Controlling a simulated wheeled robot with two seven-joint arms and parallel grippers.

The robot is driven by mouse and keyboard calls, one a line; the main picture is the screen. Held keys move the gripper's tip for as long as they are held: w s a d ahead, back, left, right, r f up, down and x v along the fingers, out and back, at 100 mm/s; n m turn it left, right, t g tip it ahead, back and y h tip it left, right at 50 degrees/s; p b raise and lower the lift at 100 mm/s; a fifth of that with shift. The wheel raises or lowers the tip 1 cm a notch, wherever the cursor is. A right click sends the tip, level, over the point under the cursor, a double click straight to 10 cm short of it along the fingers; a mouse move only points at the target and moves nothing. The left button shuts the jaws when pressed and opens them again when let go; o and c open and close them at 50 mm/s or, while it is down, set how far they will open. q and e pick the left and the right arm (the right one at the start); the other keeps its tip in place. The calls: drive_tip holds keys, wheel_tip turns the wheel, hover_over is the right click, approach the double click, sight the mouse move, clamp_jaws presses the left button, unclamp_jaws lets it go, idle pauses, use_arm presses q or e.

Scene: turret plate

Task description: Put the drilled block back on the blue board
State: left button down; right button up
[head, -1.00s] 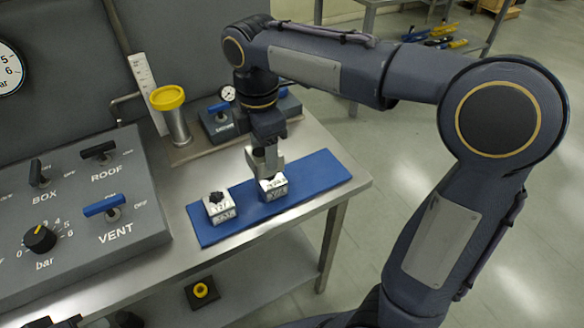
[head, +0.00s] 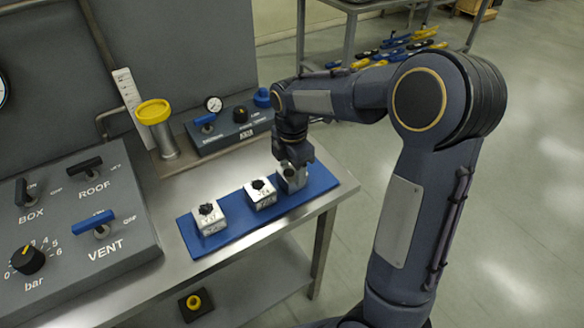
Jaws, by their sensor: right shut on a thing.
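My right gripper (head: 291,170) is at the right end of the blue board (head: 232,221), pointing down. It is shut on the drilled block (head: 293,184), a small silvery piece low at the board surface. Its outline partly merges with the fingers, and I cannot tell whether it touches the board. My left gripper is not in view.
A grey control panel (head: 70,215) with levers and a dial fills the left. Behind the board are a yellow-topped cylinder (head: 157,125) and a grey box (head: 230,132) with a gauge. The steel table edge (head: 338,200) lies close right of the board.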

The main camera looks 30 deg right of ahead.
sight(292, 171)
drive_tip(key=shift+f, duration=0.15)
drive_tip(key=o, duration=1.4)
wheel_tip(292, 171, up, 11)
drive_tip(key=s+a+f+m+t+y, duration=0.2)
drive_tip(key=s+m, duration=0.8)
drive_tip(key=s, duration=0.1)
drive_tip(key=s+a+f+m+t+y, duration=0.1)
drive_tip(key=s+a+f+m+t, duration=0.1)
drive_tip(key=s+m, duration=0.8)
drive_tip(key=shift+s+a+f+m+t+y, duration=0.35)
drive_tip(key=shift+s+a+t, duration=0.2)
drive_tip(key=shift+a+t, duration=0.2)
